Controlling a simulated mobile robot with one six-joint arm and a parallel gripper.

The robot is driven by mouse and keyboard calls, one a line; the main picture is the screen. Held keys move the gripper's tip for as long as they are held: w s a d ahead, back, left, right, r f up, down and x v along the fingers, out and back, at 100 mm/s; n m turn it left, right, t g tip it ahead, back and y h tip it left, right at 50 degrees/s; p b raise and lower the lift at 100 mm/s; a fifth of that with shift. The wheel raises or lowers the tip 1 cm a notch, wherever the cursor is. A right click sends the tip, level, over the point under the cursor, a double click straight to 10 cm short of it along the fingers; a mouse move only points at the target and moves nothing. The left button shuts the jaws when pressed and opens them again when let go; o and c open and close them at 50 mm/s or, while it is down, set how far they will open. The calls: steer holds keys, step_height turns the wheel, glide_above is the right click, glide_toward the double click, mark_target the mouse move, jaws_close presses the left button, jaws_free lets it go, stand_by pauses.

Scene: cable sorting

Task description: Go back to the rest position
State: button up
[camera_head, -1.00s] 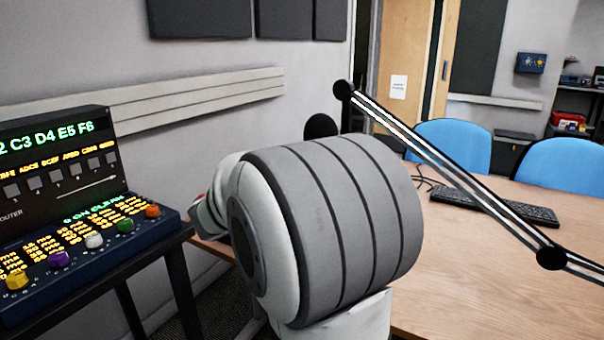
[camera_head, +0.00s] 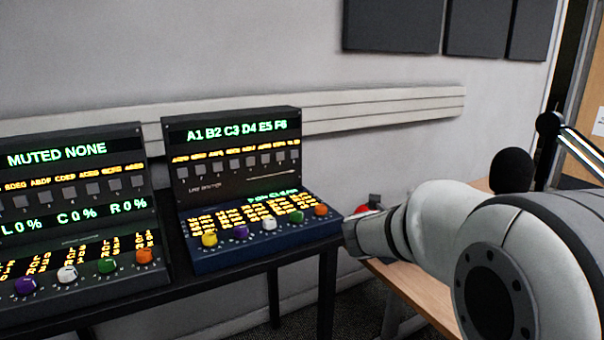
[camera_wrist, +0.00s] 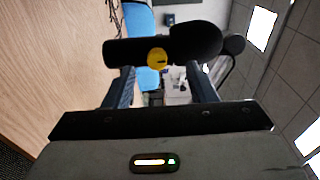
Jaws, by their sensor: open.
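My gripper (camera_wrist: 163,78) shows in the wrist view with its two dark fingers spread apart and nothing visibly clamped between them. A black microphone (camera_wrist: 190,45) with a round yellow disc crosses the picture at the fingertips. I cannot tell whether the fingers touch it. In the head view, my arm fills the right side and reaches left toward the table corner. The fingers cannot be made out there. A black foam microphone (camera_head: 512,170) stands behind my arm.
Two consoles with lit displays, a left one (camera_head: 70,195) and a blue-fronted one (camera_head: 240,180), stand on a dark stand (camera_head: 328,285) at the left. A wooden table (camera_head: 410,290) lies under my arm. A boom arm (camera_head: 580,145) rises at the right edge.

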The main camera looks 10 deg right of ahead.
steer(key=w+a+r+n+t+y+p, duration=0.5)
steer(key=a+r+n+t+y, duration=0.15)
steer(key=n, duration=0.25)
steer(key=a+n+t+y+p, duration=0.2)
steer(key=a+n+y+p, duration=0.3)
steer(key=a+n+y, duration=0.4)
steer(key=s+a+f+n+g+y+p, duration=0.1)
steer(key=s+a+f+n+g+p, duration=0.1)
steer(key=s+n+g+p, duration=0.2)
steer(key=s+a+f+n+g+p, duration=0.2)
steer(key=s+n+g, duration=0.5)
steer(key=s, duration=1.2)
steer(key=a+n+p, duration=0.1)
steer(key=n+p, duration=0.1)
steer(key=n, duration=0.1)
steer(key=shift+s+f+y+p, duration=0.3)
steer(key=shift+s+f+y, duration=0.05)
